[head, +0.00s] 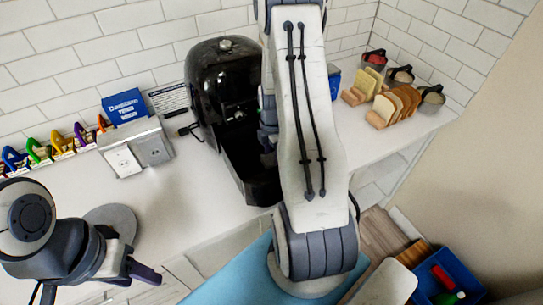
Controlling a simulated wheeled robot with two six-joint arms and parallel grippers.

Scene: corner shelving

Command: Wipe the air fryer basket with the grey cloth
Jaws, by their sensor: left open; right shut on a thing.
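The black air fryer (222,85) stands on the counter against the tiled wall. Its black basket (252,180) is pulled out toward the counter's front edge, and its right side is hidden behind my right arm. My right arm crosses the middle of the picture. Only a small blue-grey part near its wrist shows over the basket; the fingers are hidden behind the arm. I cannot make out the grey cloth. My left gripper (136,275) is open and empty at the lower left, apart from the basket.
A grey round flat thing (112,221) lies behind my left gripper. A metal box (137,148), a blue sign (125,107) and colourful clips (62,145) stand at the left. Bread slices (398,103) and small pots (432,95) stand at the right. A blue bin (450,275) is lower right.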

